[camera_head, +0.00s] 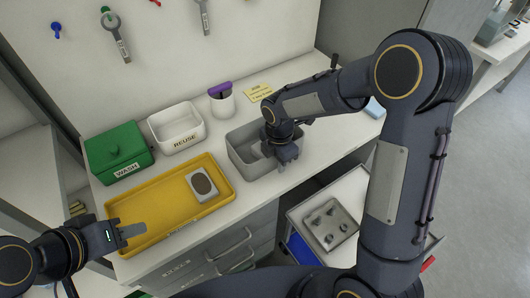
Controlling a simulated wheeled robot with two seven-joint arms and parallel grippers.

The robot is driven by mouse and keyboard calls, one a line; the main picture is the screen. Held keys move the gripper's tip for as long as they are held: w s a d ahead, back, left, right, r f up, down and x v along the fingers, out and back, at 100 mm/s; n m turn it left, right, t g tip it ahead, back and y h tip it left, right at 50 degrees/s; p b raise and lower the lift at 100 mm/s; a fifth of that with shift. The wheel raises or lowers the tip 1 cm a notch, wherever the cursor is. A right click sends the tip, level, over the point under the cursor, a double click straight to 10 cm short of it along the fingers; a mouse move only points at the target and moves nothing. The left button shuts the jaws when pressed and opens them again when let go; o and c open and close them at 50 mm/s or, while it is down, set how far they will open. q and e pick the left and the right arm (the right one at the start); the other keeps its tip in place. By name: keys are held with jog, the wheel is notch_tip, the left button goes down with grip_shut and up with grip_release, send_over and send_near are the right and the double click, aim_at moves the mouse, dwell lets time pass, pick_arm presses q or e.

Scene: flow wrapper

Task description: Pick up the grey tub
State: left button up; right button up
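The grey tub (240,157) stands on the white worktop, to the right of the yellow tray. My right gripper (284,162) reaches down from the right over the tub's front right part and hides some of its rim and inside. I cannot tell whether its fingers are around the tub's wall or only close to it, nor whether they are open or shut. My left gripper (134,231) is at the lower left, by the front left corner of the yellow tray and away from the tub. The gap between its fingers is not clear.
The yellow tray (150,228) holds a pale block with a dark oval (203,185). Behind stand a green WASH box (118,152), a white REUSE bin (178,128) and a white cup (222,103) with something purple.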

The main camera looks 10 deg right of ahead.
grip_shut()
dwell(0.5)
